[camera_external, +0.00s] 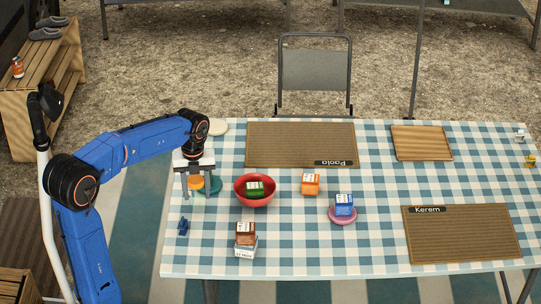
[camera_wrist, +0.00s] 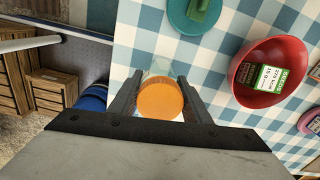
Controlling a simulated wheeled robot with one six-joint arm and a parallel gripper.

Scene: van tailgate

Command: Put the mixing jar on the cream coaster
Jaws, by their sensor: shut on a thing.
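The mixing jar appears to be the clear vessel with a round orange top (camera_wrist: 160,100), between my gripper's fingers in the wrist view. My gripper (camera_wrist: 160,92) is shut on it. In the external view my gripper (camera_external: 194,176) is over the table's left side, with the orange part (camera_external: 196,183) below it. I cannot tell whether the jar touches the table. The cream coaster (camera_external: 218,127) lies flat at the table's back left edge, behind and right of my gripper. Its visible top looks bare; my arm partly hides it.
A teal disc (camera_wrist: 188,18) with a green object lies close by. A red bowl (camera_external: 254,201) holding a green box stands to the right. Stacked boxes (camera_external: 245,232), an orange box (camera_external: 310,184) and a brown mat (camera_external: 285,145) are further off. Cloth beside the cream coaster is clear.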

